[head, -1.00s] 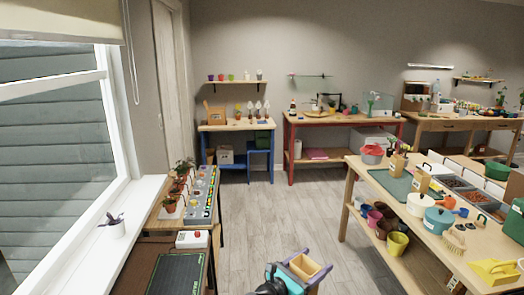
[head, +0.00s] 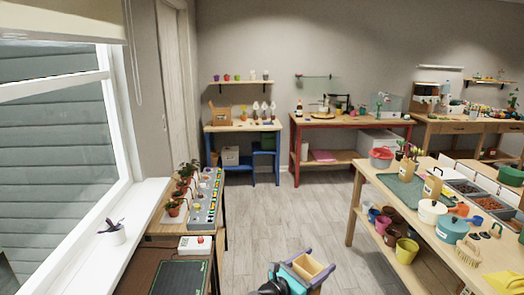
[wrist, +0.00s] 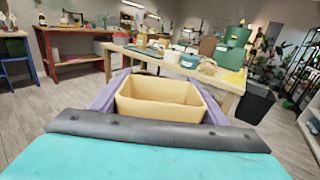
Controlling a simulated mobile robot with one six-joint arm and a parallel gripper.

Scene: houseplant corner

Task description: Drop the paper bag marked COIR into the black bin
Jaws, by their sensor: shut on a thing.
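My gripper (head: 306,268) is low at the bottom of the head view, its purple fingers shut on a tan, open-topped, box-shaped paper bag (head: 312,264). In the wrist view the bag (wrist: 158,112) sits between the two fingers, its hollow inside facing up toward the camera. No lettering shows on it, so I cannot read whether it says COIR. The black bin (wrist: 252,104) stands on the floor at the right in the wrist view, beyond the bench end and well apart from the bag. The bin is not in the head view.
A wooden bench (head: 372,177) with pots, tan labelled packets (head: 433,184) and trays is at the right. A low table with potted plants (head: 172,208) lies along the window at the left. Blue (head: 208,165) and red (head: 296,165) benches stand behind. Floor (head: 250,220) between is clear.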

